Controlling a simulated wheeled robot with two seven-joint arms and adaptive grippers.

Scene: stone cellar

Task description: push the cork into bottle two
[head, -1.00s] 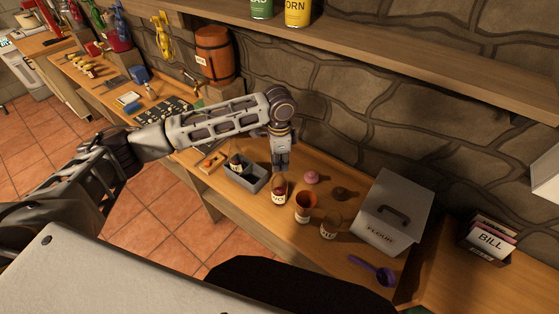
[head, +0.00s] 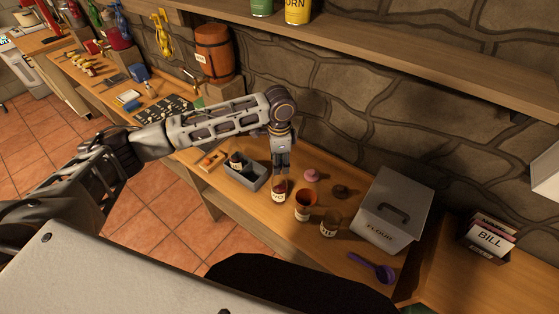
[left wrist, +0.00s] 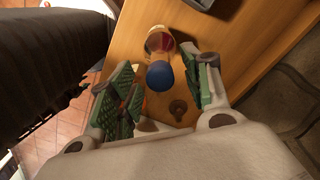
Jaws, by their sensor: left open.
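A small bottle with a cream label and dark red body (head: 279,195) stands on the bench, its label too small to read surely. My left gripper (head: 281,179) points down just above the bottle. In the left wrist view its green-padded fingers (left wrist: 163,86) are apart on either side of the blue top, with gaps visible. My right gripper is not in view.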

